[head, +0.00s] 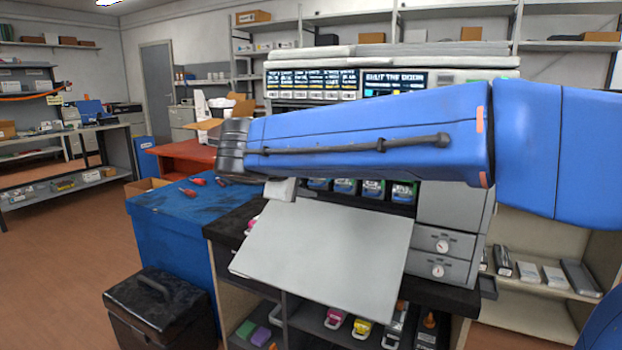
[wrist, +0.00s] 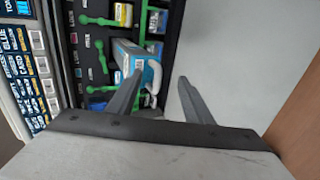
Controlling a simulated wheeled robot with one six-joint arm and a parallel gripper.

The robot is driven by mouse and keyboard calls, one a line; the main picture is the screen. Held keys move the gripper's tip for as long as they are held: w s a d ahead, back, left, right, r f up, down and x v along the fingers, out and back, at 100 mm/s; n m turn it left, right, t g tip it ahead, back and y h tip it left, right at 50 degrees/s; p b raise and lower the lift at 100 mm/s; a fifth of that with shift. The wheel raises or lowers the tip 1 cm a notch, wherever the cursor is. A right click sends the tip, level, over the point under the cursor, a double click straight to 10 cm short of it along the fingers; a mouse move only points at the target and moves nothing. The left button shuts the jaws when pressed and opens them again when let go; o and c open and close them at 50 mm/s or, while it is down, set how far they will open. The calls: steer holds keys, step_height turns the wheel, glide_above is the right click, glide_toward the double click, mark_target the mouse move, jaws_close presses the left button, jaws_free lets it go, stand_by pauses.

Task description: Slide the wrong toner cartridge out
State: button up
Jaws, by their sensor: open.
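In the wrist view, a blue-and-white cartridge (wrist: 141,62) with a pale looped handle (wrist: 156,75) sits in the printer's dark bay and appears to stand out further than its neighbours. My gripper (wrist: 160,77) is open, with its two fingers reaching toward the bay and the cartridge's handle between or just beyond the tips. I cannot tell whether they touch. A yellow-labelled cartridge (wrist: 123,15) sits in another slot. Green levers (wrist: 97,46) line the slots. In the head view, a row of cartridges (head: 373,190) shows under my arm; my gripper's fingers are hidden.
The printer's open grey door (head: 320,250) hangs in front of the bay; it is at the right in the wrist view (wrist: 225,60). A shelf below holds pink and yellow cartridges (head: 362,327).

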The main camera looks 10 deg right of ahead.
stand_by(0.6)
steer(key=v, duration=0.7)
stand_by(1.1)
steer(key=shift+o, duration=0.7)
